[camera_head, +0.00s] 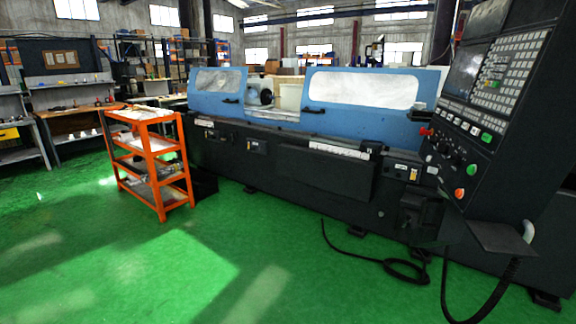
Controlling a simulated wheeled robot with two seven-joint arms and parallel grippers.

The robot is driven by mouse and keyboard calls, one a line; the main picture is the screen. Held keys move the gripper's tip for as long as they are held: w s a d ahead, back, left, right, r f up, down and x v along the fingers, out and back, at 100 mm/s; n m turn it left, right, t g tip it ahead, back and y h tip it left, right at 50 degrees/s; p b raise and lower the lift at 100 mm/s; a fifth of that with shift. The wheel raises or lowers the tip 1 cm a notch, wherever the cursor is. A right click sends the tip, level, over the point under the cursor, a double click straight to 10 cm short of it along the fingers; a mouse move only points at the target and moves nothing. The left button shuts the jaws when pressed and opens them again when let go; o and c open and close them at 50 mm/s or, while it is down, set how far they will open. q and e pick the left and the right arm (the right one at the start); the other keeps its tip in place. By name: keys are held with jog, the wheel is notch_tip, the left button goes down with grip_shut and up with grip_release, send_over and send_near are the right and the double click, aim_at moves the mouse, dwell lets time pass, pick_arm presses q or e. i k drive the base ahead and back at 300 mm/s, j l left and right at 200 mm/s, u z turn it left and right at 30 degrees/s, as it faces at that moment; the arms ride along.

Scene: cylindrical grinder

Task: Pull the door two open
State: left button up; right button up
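The cylindrical grinder (280,165) stands across the middle and right, with a dark base and blue sliding doors. The left blue door (204,103) has a window and a dark handle (231,101) near its right edge. The longer right blue door (345,114) has a wide window and a dark handle (313,110) near its left edge. A gap between the doors shows a dark round part (260,93) and a pale block inside. I cannot tell which door is door two. Neither of my grippers is in view.
An orange shelf cart (152,165) stands in front of the grinder's left end. A dark control panel (487,95) juts out at the right. A black cable (375,262) lies on the green floor (215,265), which is otherwise clear in front. Workbenches stand at far left.

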aim_at(379, 89)
jog(key=i+j, duration=0.1)
jog(key=i, duration=1.15)
jog(key=i+j, duration=0.15)
jog(key=i, duration=1.1)
